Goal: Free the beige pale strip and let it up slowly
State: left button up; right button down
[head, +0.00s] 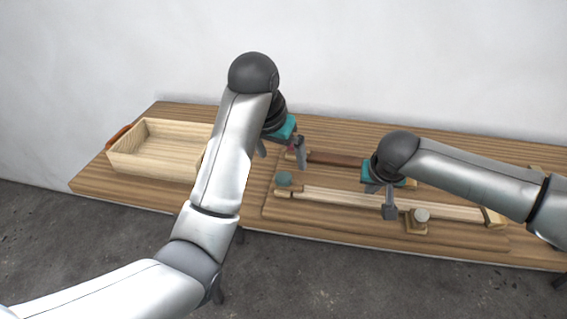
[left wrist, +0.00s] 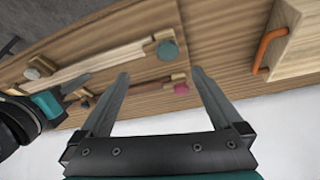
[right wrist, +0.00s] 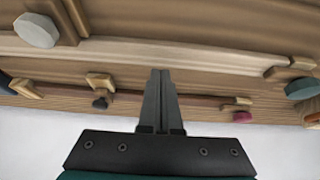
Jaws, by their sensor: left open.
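The beige pale strip (head: 340,199) lies long and low across the board. Its left end is at a wooden block beside a green knob (head: 284,179); its right end is by a wooden block (head: 493,217). The strip also shows in the left wrist view (left wrist: 98,66) and right wrist view (right wrist: 150,53). My left gripper (head: 281,155) is open and empty, above the board near the green knob (left wrist: 167,50) and pink knob (left wrist: 181,88). My right gripper (head: 390,212) is shut, fingertips down at the pale strip; I cannot tell if they touch it.
A dark brown strip (head: 338,160) lies behind the pale one, with the pink knob at its left end. A pale-knobbed block (head: 417,222) stands in front of the pale strip. An open wooden tray (head: 122,167) with an orange handle (head: 119,136) stands at the left. A white wall is behind.

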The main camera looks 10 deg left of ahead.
aim_at(288, 179)
pick_arm(q)
jog(key=x, duration=1.1)
jog(key=shift+w+f, duration=0.1)
jog(key=shift+f, duration=0.25)
jog(key=shift+c, duration=0.2)
jog(key=c, duration=1)
jog(key=shift+o, duration=0.2)
pick_arm(e)
jog(key=shift+f, duration=0.15)
pick_arm(q)
jog(key=shift+a, duration=0.1)
pick_arm(e)
jog(key=shift+f, duration=0.65)
